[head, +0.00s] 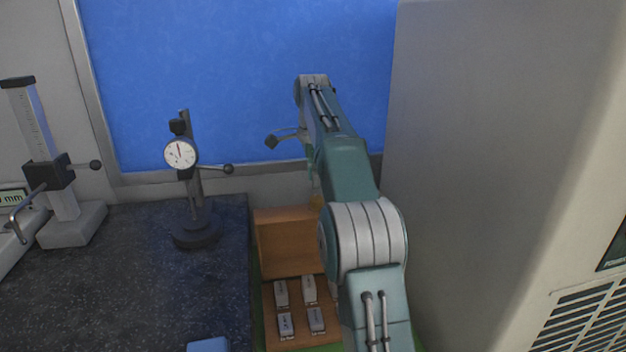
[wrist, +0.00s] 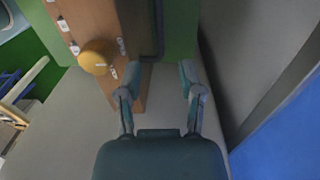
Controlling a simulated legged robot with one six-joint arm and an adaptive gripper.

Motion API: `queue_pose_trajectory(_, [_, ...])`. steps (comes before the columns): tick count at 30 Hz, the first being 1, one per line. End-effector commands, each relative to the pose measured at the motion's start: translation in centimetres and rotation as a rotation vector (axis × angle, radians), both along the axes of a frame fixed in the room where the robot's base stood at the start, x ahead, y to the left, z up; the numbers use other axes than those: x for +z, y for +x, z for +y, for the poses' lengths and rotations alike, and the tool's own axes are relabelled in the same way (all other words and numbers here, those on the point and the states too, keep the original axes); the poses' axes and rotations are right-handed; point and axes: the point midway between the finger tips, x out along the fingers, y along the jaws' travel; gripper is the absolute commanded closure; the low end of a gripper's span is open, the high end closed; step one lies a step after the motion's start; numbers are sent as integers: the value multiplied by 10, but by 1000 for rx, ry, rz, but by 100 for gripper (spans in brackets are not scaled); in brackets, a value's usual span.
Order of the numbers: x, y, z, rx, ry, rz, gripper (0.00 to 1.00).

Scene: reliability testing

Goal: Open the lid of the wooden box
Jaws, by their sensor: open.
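The wooden box (head: 302,335) stands right of the dark table, partly hidden by my arm. Several small pale labelled blocks sit in its base. Its lid (head: 287,243) stands raised at the back, roughly upright. A round orange-yellow knob shows by the lid's top edge (head: 316,202), and it is clear in the wrist view (wrist: 97,57). My gripper (wrist: 160,78) is open and empty, with its left finger by the wooden panel's edge and the knob outside the fingers, to their left. I cannot tell whether that finger touches the wood. In the head view, one finger shows above and behind the lid.
A dial gauge on a stand (head: 195,190) and a height gauge (head: 62,180) stand on the dark speckled table (head: 120,290). A blue block (head: 208,345) lies at its front edge. A large grey cabinet (head: 490,150) rises close on the right. A blue panel (head: 230,70) covers the back wall.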

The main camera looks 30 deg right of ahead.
Motion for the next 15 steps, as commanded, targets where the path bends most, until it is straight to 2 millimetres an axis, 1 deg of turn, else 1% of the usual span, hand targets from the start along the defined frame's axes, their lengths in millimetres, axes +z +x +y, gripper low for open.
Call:
queue_pose_trajectory(1, [0, 0, 0, 3, 0, -1, 77])
queue_pose_trajectory(2, [0, 0, 0, 9, 1, -1, 90])
queue_pose_trajectory(3, [1, 0, 0, 25, 3, -3, 100])
queue_pose_trajectory(5, [1, -1, -1, 70, 8, -8, 100])
queue_pose_trajectory(8, [3, -3, -1, 194, 23, -23, 100])
queue_pose_trajectory(15, [7, -7, -3, 549, 51, -71, 100])
